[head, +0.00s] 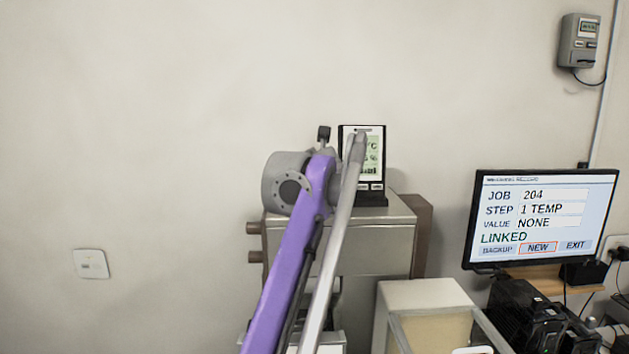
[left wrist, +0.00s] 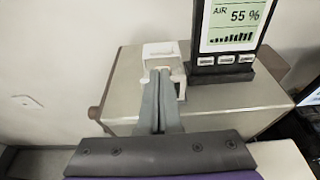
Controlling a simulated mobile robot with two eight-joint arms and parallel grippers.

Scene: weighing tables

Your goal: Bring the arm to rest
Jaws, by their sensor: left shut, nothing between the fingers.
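My left arm (head: 285,260), purple and grey, reaches up from the bottom of the head view toward the metal cabinet (head: 365,245). Its gripper is hidden behind the arm's own links there. In the left wrist view my left gripper (left wrist: 161,75) is shut, its two grey fingers together with nothing between them. The fingers point over the cabinet top (left wrist: 125,85) toward a small white object (left wrist: 160,50). I cannot tell whether the tips touch it. My right gripper is in neither view.
A black-framed air display (head: 377,160) stands on the cabinet; it reads 55 % in the left wrist view (left wrist: 232,30). A monitor (head: 540,220) shows job 204 at the right. A pale box (head: 425,294) stands in front of the cabinet.

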